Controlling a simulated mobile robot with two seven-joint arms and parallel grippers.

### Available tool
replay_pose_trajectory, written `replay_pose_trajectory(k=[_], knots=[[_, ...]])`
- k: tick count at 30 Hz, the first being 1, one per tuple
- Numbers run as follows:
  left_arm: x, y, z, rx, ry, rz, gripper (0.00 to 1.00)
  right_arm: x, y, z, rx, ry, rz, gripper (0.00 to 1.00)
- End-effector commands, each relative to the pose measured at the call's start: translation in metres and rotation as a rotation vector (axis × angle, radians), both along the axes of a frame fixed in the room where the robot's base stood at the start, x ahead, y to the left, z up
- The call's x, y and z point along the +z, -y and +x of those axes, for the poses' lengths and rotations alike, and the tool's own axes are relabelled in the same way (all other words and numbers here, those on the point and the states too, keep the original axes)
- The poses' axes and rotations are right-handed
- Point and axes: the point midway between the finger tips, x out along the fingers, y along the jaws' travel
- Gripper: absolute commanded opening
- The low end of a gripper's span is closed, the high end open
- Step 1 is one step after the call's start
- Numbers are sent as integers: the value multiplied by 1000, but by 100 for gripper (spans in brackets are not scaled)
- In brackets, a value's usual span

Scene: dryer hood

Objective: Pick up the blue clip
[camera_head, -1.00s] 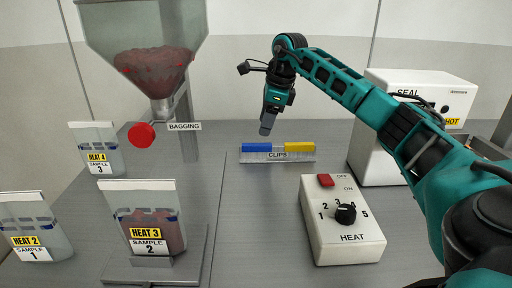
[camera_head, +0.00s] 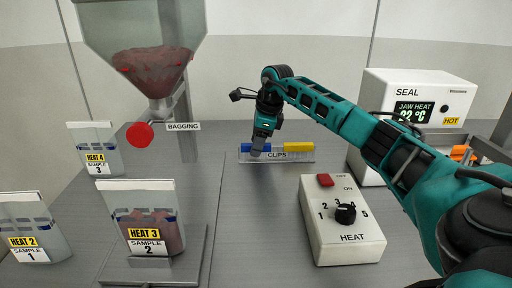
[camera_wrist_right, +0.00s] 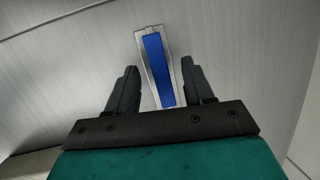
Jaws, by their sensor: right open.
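The blue clip (camera_head: 250,147) lies in the left half of the clear tray labelled CLIPS (camera_head: 277,157), with the yellow clip (camera_head: 299,147) to its right. My right gripper (camera_head: 258,151) points down at the blue clip and covers its right part in the head view. In the right wrist view, the blue clip (camera_wrist_right: 157,68) shows lengthwise between the two open fingers of my right gripper (camera_wrist_right: 158,82), with a gap on each side. Whether the fingertips are level with it I cannot tell. My left gripper is not in view.
The HEAT control box (camera_head: 340,225) stands in front and to the right of the tray. The SEAL machine (camera_head: 418,90) is at the back right. A bagging hopper (camera_head: 145,60) and several sample bags (camera_head: 150,215) stand at the left. The bench around the tray is clear.

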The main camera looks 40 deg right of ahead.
Motion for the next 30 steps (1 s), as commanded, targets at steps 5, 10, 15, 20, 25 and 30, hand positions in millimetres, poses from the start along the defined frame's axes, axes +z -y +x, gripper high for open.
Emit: replay_pose_trajectory(k=[5, 10, 15, 20, 25, 30], knots=[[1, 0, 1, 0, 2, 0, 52, -1, 0, 0, 0, 0, 0, 52], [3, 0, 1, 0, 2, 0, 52, -3, 0, 0, -1, 0, 0, 52], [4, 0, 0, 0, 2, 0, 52, -4, 0, 0, -1, 0, 0, 52], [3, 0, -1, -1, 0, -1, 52, -5, 0, 0, -1, 0, 0, 52], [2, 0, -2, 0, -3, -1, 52, -5, 0, 0, 0, 0, 0, 38], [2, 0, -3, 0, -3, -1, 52, -5, 0, 0, 0, 0, 0, 21]])
